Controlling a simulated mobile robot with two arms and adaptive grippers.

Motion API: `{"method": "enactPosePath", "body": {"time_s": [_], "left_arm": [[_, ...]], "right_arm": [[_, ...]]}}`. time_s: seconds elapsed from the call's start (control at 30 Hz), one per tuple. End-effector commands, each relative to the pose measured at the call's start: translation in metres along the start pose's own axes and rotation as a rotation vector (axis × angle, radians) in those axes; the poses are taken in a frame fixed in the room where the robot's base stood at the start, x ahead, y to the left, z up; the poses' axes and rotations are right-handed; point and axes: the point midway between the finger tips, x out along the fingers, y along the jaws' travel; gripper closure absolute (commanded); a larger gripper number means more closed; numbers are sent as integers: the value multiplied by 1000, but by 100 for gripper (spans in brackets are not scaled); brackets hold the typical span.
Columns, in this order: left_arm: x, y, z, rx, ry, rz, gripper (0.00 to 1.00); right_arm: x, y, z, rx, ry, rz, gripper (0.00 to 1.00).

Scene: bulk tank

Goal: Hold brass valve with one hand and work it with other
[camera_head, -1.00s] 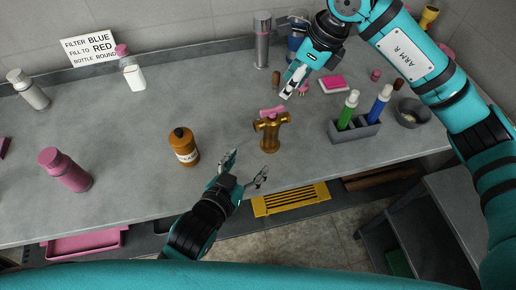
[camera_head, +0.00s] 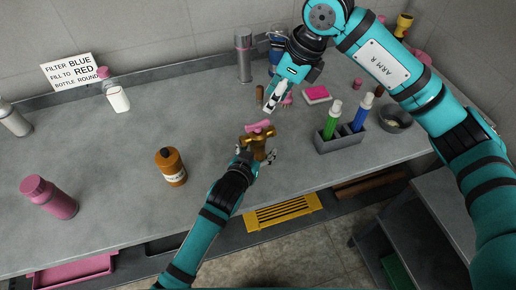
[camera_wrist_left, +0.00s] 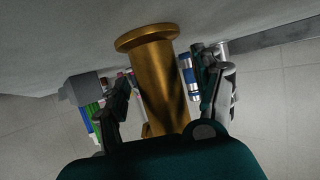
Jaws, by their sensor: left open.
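The brass valve (camera_head: 259,145) stands upright on the grey bench near its front edge, with a pink handle (camera_head: 259,126) on top. My left gripper (camera_head: 256,156) is at the valve, jaws open. In the left wrist view the valve's column and round flange (camera_wrist_left: 146,38) rise between the two separated fingers (camera_wrist_left: 170,95). A gap shows on the finger sides, so I see no grip. My right gripper (camera_head: 270,104) hangs behind the valve, above the bench and apart from the handle. Its fingers are too small to tell open or shut.
A brown bottle (camera_head: 171,167) stands left of the valve and a pink bottle (camera_head: 48,197) farther left. A grey rack (camera_head: 353,138) with green and blue bottles is at right. A steel flask (camera_head: 244,58) stands at the back. The bench between the brown bottle and back wall is mostly clear.

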Motion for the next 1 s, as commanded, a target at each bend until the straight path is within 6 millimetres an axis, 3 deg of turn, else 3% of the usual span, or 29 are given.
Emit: {"method": "enactPosePath", "body": {"time_s": [0.3, 0.8, 1.0], "left_arm": [[2, 0, 0, 0, 0, 0, 33], [2, 0, 0, 0, -1, 0, 98], [2, 0, 0, 0, -1, 0, 100]], "right_arm": [[0, 0, 0, 0, 0, 0, 62], [0, 0, 0, 0, 0, 0, 62], [0, -2, 0, -27, 5, 11, 67]]}}
